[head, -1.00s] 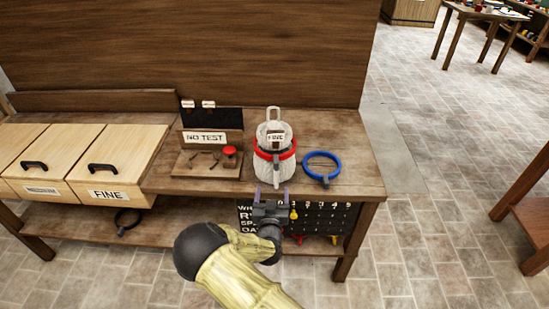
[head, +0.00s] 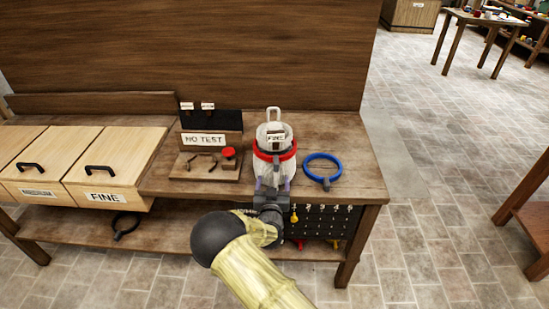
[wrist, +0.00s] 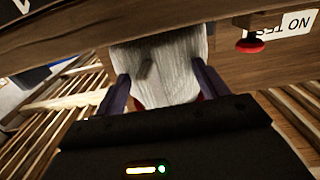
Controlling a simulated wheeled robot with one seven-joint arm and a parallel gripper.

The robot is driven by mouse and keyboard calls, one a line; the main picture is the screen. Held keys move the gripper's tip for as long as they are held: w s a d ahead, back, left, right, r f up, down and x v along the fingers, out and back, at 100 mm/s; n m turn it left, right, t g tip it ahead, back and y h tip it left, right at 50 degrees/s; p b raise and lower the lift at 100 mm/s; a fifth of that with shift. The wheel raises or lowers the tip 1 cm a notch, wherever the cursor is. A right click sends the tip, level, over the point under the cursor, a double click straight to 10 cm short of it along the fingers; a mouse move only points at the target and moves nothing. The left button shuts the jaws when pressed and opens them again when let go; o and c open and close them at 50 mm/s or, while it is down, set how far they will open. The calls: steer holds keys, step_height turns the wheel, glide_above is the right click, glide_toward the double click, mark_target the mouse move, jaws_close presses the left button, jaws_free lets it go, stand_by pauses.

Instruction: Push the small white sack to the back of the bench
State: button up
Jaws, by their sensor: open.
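The small white sack (head: 264,172) stands upright on the bench (head: 340,152), near its front edge. It has a red ring (head: 275,155) around it and a FINE label (head: 276,136) near its top. My gripper (head: 271,184) is low at the front of the sack, with its fingers open. In the wrist view the ribbed sack (wrist: 165,62) fills the gap between the two dark fingers of my gripper (wrist: 161,75). I cannot tell whether the fingers touch it. The lower front of the sack is partly hidden by my gripper.
A blue ring (head: 322,167) lies just right of the sack. A NO TEST stand (head: 205,168) with a red button is to its left. Wooden drawers (head: 115,170) are further left. A tall wooden panel (head: 190,55) closes off the back. A dark numbered board (head: 325,222) hangs below the front edge.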

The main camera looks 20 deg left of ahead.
steer(key=shift+w+a, duration=0.1)
steer(key=shift+w, duration=0.2)
steer(key=shift+b+x, duration=1.5)
steer(key=shift+x, duration=0.65)
steer(key=shift+w, duration=0.15)
